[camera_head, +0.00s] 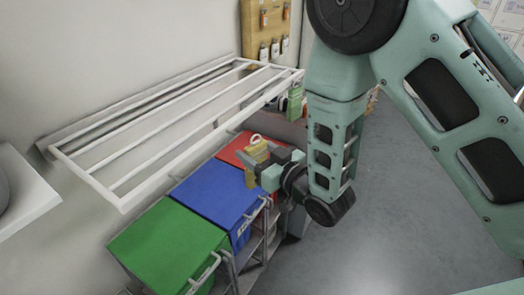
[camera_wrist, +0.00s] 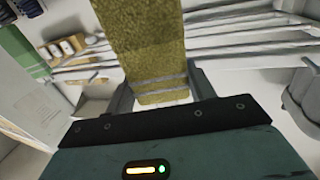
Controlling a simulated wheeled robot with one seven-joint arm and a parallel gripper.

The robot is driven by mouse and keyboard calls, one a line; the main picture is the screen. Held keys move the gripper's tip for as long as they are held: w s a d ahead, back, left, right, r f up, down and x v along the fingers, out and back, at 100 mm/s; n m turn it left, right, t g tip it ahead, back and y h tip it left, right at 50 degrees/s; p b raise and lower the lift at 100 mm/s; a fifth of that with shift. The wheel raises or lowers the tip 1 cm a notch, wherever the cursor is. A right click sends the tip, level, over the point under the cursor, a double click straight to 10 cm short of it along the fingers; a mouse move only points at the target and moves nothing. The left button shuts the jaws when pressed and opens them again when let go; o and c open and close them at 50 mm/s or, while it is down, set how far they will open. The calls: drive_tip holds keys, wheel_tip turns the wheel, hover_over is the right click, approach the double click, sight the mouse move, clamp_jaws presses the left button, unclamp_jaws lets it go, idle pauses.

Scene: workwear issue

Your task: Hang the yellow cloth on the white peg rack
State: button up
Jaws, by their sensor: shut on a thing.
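The yellow cloth (camera_head: 251,178) is held in my gripper (camera_head: 262,166), with a small white ring showing at its top in the head view. In the wrist view the cloth (camera_wrist: 146,42) is a textured strip with pale stripes near the fingers, and my gripper (camera_wrist: 161,88) is shut on it. The white rack (camera_head: 200,149) is a wall-mounted frame of long bars; I cannot make out separate pegs on it. My gripper is below and to the right of its front bar in the head view, apart from it. The rack's bars (camera_wrist: 250,29) also show in the wrist view.
Below the rack stand green (camera_head: 165,248), blue (camera_head: 215,190) and red (camera_head: 234,150) lidded bins in a row with metal handles. A wooden board (camera_head: 257,28) with hanging items is on the far wall. A white ledge (camera_head: 25,200) is at left. Grey floor is clear at right.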

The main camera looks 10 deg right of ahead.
drive_tip(key=w+a+f, duration=0.1)
drive_tip(key=w+a, duration=0.3)
drive_tip(key=a, duration=0.1)
drive_tip(key=shift+a, duration=0.15)
idle(0.7)
drive_tip(key=shift+w, duration=0.1)
idle(0.5)
drive_tip(key=o, duration=1)
drive_tip(key=shift+c, duration=0.2)
